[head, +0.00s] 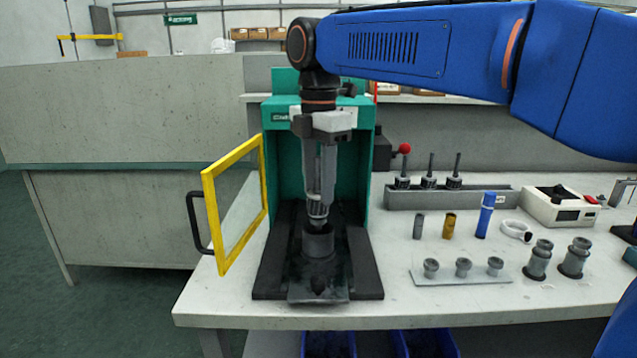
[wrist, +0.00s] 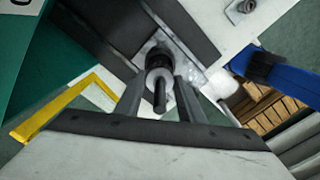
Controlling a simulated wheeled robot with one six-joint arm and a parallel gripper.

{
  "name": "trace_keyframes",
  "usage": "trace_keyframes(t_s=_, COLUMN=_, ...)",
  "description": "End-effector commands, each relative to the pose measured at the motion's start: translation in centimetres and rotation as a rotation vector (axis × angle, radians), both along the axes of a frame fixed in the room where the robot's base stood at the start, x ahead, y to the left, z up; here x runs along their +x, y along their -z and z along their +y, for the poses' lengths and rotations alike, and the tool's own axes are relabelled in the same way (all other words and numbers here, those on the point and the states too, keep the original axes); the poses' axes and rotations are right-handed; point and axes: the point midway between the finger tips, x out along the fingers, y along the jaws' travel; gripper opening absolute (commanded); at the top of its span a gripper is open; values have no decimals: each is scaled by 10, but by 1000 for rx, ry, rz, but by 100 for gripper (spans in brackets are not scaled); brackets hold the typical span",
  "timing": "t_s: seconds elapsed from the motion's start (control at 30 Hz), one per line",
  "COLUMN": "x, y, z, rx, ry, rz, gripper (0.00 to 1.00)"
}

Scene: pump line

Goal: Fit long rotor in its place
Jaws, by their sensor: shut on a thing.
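My gripper (head: 319,196) points straight down inside the green press station and is shut on the long rotor (head: 317,211), a grey ribbed piece low between the fingers. In the wrist view the rotor's dark shaft (wrist: 160,97) shows between the two fingers. Just below the rotor stands a dark open-topped cylindrical housing (head: 318,245) on the station's slide. The rotor's lower tip is at or just above the housing's mouth; I cannot tell whether it has entered.
A yellow-framed door (head: 238,205) stands open at the left. To the right are a grey rack (head: 470,197) with upright black-shafted parts, several small cylinders, a plate (head: 460,278) with grey fittings, and a white instrument (head: 556,207). The green station (head: 286,150) surrounds my gripper at back and sides.

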Motion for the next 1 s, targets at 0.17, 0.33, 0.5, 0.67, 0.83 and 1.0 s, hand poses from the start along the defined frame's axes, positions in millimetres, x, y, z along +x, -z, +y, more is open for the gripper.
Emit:
trace_keyframes(t_s=0.17, x=0, y=2, z=0, rx=1, ry=0, rz=-1, gripper=0)
trace_keyframes(t_s=0.33, x=0, y=4, z=0, rx=1, ry=0, rz=-1, gripper=0)
trace_keyframes(t_s=0.5, x=0, y=6, z=0, rx=1, ry=0, rz=-2, gripper=0)
trace_keyframes(t_s=0.67, x=0, y=9, z=0, rx=1, ry=0, rz=-2, gripper=0)
trace_keyframes(t_s=0.83, x=0, y=11, z=0, rx=1, ry=0, rz=-1, gripper=0)
trace_keyframes(t_s=1.0, x=0, y=13, z=0, rx=1, ry=0, rz=-1, gripper=0)
